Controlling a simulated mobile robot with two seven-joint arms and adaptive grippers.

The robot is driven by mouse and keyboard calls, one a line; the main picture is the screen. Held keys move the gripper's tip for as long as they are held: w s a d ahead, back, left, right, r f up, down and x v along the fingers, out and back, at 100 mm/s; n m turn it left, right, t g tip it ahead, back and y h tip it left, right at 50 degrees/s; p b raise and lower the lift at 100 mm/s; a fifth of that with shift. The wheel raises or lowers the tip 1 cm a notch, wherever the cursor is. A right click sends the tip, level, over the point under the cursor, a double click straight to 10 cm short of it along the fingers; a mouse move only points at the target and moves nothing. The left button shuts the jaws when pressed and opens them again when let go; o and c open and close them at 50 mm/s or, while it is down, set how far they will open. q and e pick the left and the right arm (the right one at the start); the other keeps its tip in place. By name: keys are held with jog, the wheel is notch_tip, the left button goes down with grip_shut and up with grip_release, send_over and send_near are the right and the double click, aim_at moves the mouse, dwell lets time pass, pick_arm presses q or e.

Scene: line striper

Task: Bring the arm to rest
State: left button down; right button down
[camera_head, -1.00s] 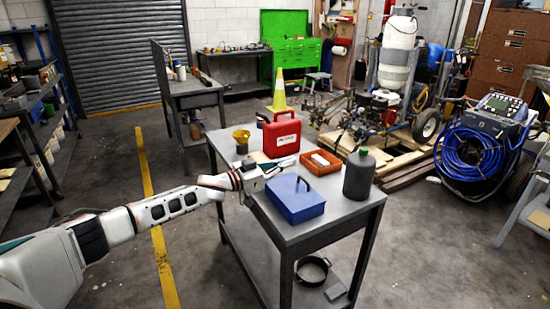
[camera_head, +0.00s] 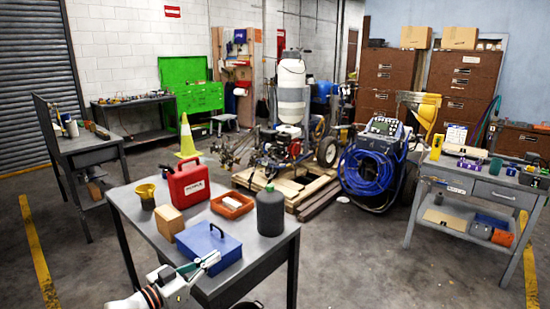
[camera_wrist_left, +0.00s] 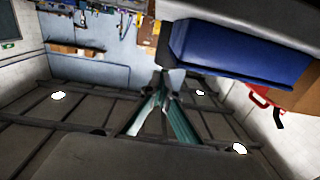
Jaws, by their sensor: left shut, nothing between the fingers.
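My left gripper (camera_head: 207,261) is at the bottom of the head view, at the near edge of the grey work table (camera_head: 135,208). Its fingers are shut and empty; they also show together in the left wrist view (camera_wrist_left: 168,82). The blue box (camera_head: 208,246) stands on the table just beyond the gripper, and it also shows in the left wrist view (camera_wrist_left: 235,55). In the head view I cannot tell how wide the gap is between fingertips and box. My right gripper is not in view.
On the table stand a brown block (camera_head: 168,222), a yellow funnel cup (camera_head: 146,195), a red can (camera_head: 189,184), an orange tray (camera_head: 232,204) and a dark bottle (camera_head: 270,212). A second workbench (camera_head: 480,187) stands at the right. Open floor lies between the tables.

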pick_arm(q)
jog(key=s+d+f+n+y, duration=0.15)
jog(key=s+d+f, duration=0.25)
jog(key=s+f, duration=0.45)
jog(key=s+a+f+n+g+y, duration=0.1)
jog(key=s+a+f+y, duration=0.2)
jog(key=s+f, duration=0.6)
jog(key=s+a+f+n+g+y, duration=0.1)
jog(key=s+a+f+y, duration=0.3)
jog(key=s+f, duration=0.6)
jog(key=s+g, duration=0.1)
jog(key=s, duration=0.6)
jog(key=shift+s+g, duration=0.2)
jog(key=shift+g, duration=0.1)
jog(key=shift+y, duration=0.25)
